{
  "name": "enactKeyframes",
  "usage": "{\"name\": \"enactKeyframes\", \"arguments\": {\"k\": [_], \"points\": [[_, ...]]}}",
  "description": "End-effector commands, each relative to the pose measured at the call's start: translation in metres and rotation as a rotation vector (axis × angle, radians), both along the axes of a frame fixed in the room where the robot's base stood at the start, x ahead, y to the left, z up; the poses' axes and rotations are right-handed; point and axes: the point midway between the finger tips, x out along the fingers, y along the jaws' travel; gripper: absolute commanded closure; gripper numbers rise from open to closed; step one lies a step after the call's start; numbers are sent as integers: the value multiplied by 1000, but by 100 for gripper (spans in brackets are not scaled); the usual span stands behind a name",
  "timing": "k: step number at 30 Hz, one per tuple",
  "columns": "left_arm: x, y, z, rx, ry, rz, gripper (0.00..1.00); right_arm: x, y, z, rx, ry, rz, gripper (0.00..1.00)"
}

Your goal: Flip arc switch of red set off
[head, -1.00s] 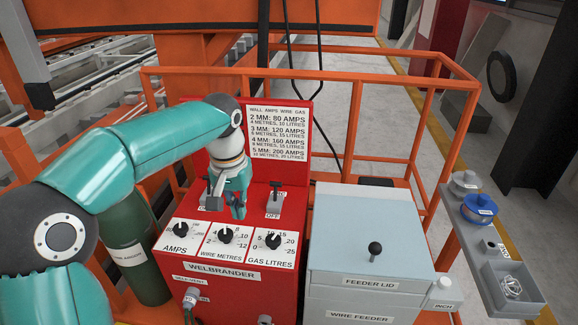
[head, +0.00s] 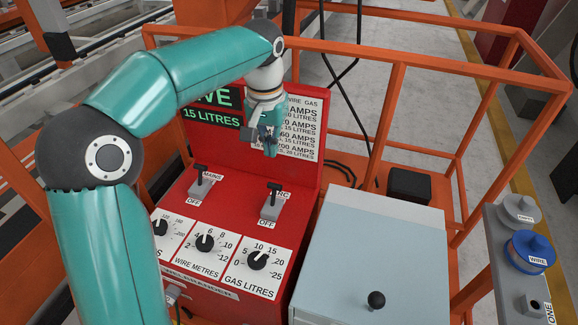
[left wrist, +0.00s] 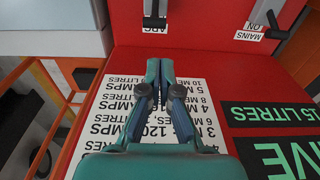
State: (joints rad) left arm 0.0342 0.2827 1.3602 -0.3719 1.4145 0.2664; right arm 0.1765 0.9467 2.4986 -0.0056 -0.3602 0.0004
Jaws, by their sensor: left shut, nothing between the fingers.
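The red welder set (head: 240,178) stands in front of me. Its arc switch (head: 271,204) is a grey block with a black-tipped lever, between an ARC label above and an OFF label below. The lever tip lies near the ARC label. The switch also shows at the top of the left wrist view (left wrist: 154,18). The mains switch (head: 201,183) sits to its left, lever also near its upper label. My left gripper (head: 269,152) is shut and empty, in front of the upright chart panel, above and apart from the arc switch. Its closed fingers show in the left wrist view (left wrist: 160,66).
Three black dials (head: 257,260) sit below the switches. A green-lettered display (head: 212,117) is partly hidden by my arm. The grey feeder lid (head: 372,245) is to the right. Orange rails (head: 385,115) surround the set, and a shelf with a blue wire spool (head: 530,251) is far right.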

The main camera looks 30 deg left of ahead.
Motion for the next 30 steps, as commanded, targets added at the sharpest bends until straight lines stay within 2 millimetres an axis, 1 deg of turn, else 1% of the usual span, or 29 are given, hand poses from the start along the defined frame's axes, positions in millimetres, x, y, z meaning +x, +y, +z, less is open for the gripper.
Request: {"name": "enactKeyframes", "arguments": {"k": [6,11,16,20,27,30], "points": [[7,-10,0,0,0,-25,100,0,0,0,0,1,0,60],[10,-14,-1,0,1,-33,100,0,0,0,0,0,0,60],[12,-15,-9,0,3,-36,100,0,0,0,0,0,0,60],[13,-15,-26,0,4,-37,100,0,0,0,0,0,0,60],[16,-14,-67,-1,5,-37,100,0,0,2,0,0,0,60],[17,-14,-82,-1,5,-36,100,0,0,3,0,0,0,60]]}}
